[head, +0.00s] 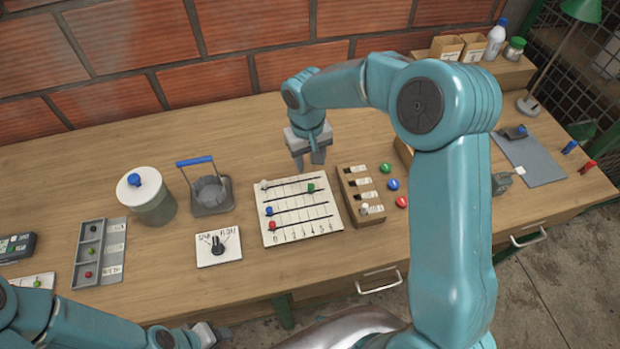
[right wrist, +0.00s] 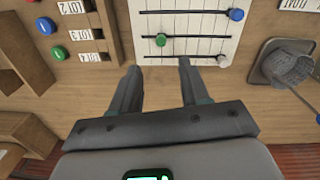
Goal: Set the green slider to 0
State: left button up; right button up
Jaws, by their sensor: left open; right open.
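The white slider panel (head: 298,232) lies on the table, with scale numbers running from 0 at its left to 6. The green slider (head: 311,188) sits on the second track from the back, well right of the middle. In the right wrist view, the green slider (right wrist: 161,40) shows just ahead of my fingertips. My right gripper (head: 308,165) is open and empty behind the panel's back edge, pointing down; its fingers (right wrist: 158,66) are apart in the right wrist view. My left gripper (head: 205,335) is at the bottom left, partly cut off, away from the panel.
A white slider (head: 264,185), blue slider (head: 268,211) and red slider (head: 272,226) stand at their tracks' left ends.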

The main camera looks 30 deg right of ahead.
aim_at(310, 186)
notch_tip(310, 186, down, 10)
jog(key=shift+f+p, duration=0.1)
jog(key=shift+p, duration=0.6)
jog(key=shift+d, duration=0.1)
grip_shut()
